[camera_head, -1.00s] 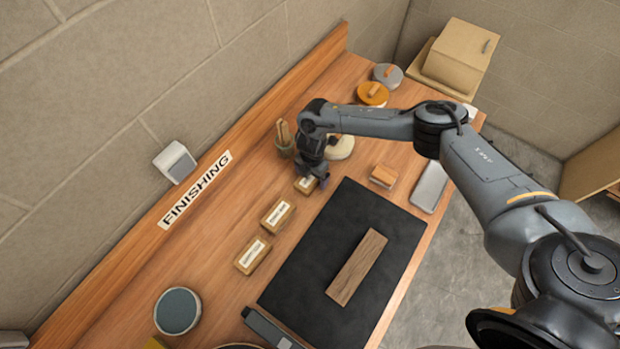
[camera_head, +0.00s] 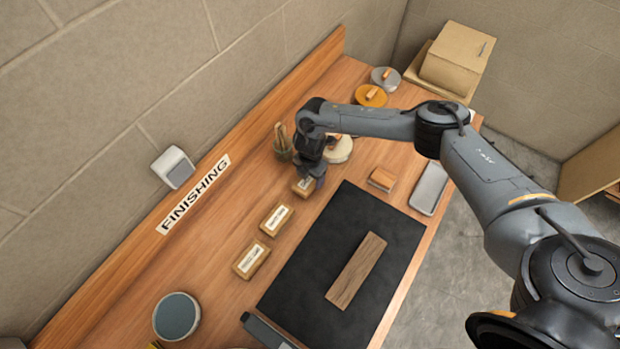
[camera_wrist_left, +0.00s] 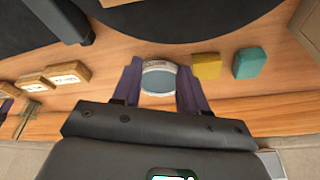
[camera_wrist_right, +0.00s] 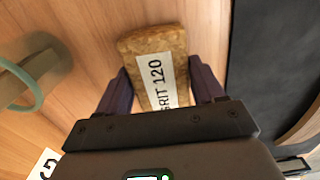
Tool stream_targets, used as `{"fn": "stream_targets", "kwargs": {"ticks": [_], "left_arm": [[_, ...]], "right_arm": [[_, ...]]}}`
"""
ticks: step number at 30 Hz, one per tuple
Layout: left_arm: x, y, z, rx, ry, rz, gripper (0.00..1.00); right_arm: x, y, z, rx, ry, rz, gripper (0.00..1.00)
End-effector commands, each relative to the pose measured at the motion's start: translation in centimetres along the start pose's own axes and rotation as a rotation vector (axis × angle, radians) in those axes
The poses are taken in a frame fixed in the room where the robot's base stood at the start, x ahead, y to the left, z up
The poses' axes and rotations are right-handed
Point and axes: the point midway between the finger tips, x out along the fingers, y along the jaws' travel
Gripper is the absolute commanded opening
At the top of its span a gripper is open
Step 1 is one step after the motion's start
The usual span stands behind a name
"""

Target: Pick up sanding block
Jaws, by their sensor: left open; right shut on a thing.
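The sanding block held by my right gripper is brown with a white label reading GRIT 120; it fills the middle of the right wrist view (camera_wrist_right: 152,52) and shows small in the head view (camera_head: 302,187). My right gripper (camera_wrist_right: 160,88) has a finger on each side of it and is shut on it. Whether the block is clear of the bench is hard to tell. Two similar labelled blocks, a middle one (camera_head: 277,219) and a nearer one (camera_head: 251,259), lie on the bench. My left gripper (camera_wrist_left: 160,82) is open, with a round tin (camera_wrist_left: 160,78) showing between its fingers.
A black mat (camera_head: 305,283) with a wooden strip (camera_head: 357,270) lies right of the blocks. A brush pot (camera_head: 283,152) and a pale round pad (camera_head: 338,150) stand close to my right gripper. An orange-topped block (camera_head: 382,179) lies beyond the mat.

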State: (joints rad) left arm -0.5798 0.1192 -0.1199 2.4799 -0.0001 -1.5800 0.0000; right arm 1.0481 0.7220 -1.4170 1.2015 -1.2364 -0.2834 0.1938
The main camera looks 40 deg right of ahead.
Motion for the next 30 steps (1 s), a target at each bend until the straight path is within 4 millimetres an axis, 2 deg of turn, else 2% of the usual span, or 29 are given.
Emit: {"fn": "stream_targets", "kwargs": {"ticks": [5, 15, 22, 30], "left_arm": [[0.3, -0.1, 0.1, 0.006, -0.001, -0.005, 0.43], [1.4, -0.1, 0.5, 0.006, 0.000, -0.004, 0.43], [1.7, 0.1, 0.5, -0.001, 0.001, 0.001, 0.43], [1.7, 0.2, 0.5, -0.006, 0.001, 0.005, 0.43]], "right_arm": [[-2.8, 0.0, 0.4, 0.001, -0.002, 0.004, 0.38], [-6.7, -2.3, 7.0, 0.003, -0.002, 0.004, 0.38], [-8.6, -3.3, 9.9, 0.001, -0.001, 0.001, 0.38], [-9.4, -3.7, 11.0, -0.001, 0.000, 0.001, 0.38]]}}
